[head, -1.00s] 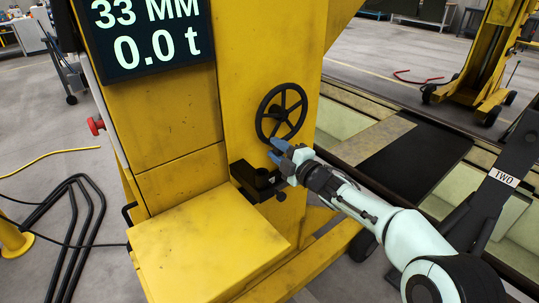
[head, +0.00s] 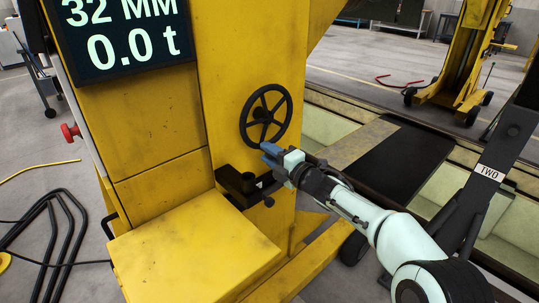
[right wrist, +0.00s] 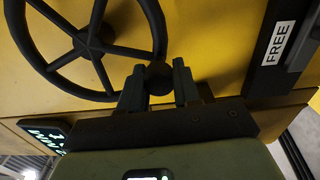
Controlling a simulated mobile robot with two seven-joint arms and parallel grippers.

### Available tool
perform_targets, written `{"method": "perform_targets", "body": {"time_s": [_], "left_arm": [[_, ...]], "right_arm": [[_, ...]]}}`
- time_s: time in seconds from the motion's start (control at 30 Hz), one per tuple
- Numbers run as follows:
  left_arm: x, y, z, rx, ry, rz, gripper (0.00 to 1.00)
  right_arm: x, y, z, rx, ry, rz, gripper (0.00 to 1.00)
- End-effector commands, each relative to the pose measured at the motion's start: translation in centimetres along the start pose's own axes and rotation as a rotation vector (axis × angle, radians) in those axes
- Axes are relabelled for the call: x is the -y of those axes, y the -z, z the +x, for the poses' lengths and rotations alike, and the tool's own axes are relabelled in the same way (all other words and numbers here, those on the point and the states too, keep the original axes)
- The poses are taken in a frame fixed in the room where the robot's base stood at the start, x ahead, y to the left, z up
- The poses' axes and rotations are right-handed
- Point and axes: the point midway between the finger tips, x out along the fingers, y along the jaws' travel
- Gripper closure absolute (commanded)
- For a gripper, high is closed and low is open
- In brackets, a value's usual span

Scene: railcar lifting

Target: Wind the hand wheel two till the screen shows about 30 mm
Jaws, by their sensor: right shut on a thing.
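The black spoked hand wheel (head: 262,114) is on the yellow column face and fills the upper left of the right wrist view (right wrist: 85,40). My right gripper (head: 271,152) is at the wheel's lower rim. In the right wrist view its fingers (right wrist: 158,80) are shut on the wheel's dark round handle knob (right wrist: 158,74). The screen (head: 118,35) at the upper left reads 32 MM and 0.0 t. My left gripper is out of view.
A black bracket (head: 240,182) juts out below the wheel. A yellow box (head: 195,245) stands below it. A FREE label (right wrist: 279,43) shows in the right wrist view. Black cables (head: 55,230) lie on the floor at left.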

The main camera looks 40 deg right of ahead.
Motion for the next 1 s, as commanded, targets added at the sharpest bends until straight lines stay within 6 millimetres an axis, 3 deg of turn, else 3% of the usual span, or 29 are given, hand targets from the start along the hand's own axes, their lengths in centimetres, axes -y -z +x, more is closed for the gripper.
{"method": "perform_targets", "body": {"time_s": [0.07, 0.1, 0.13, 0.43, 0.57, 1.0], "left_arm": [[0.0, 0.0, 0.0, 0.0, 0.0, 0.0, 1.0], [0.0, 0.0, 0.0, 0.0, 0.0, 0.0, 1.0], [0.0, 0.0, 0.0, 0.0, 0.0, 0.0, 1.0], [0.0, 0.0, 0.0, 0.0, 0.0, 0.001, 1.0], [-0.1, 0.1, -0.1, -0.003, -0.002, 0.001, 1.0], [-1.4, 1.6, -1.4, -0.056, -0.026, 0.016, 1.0]], "right_arm": [[0.1, -0.1, 0.0, 0.002, 0.002, 0.001, 1.0], [0.1, -0.1, 0.0, 0.002, 0.002, 0.002, 0.55], [0.1, -0.1, 0.0, 0.002, 0.002, 0.002, 0.47], [0.0, 0.0, -0.1, 0.001, 0.0, 0.002, 0.47], [0.0, -0.1, -1.0, 0.002, 0.001, 0.002, 0.47], [-0.1, -0.1, -10.3, 0.004, 0.0, 0.001, 0.47]]}}
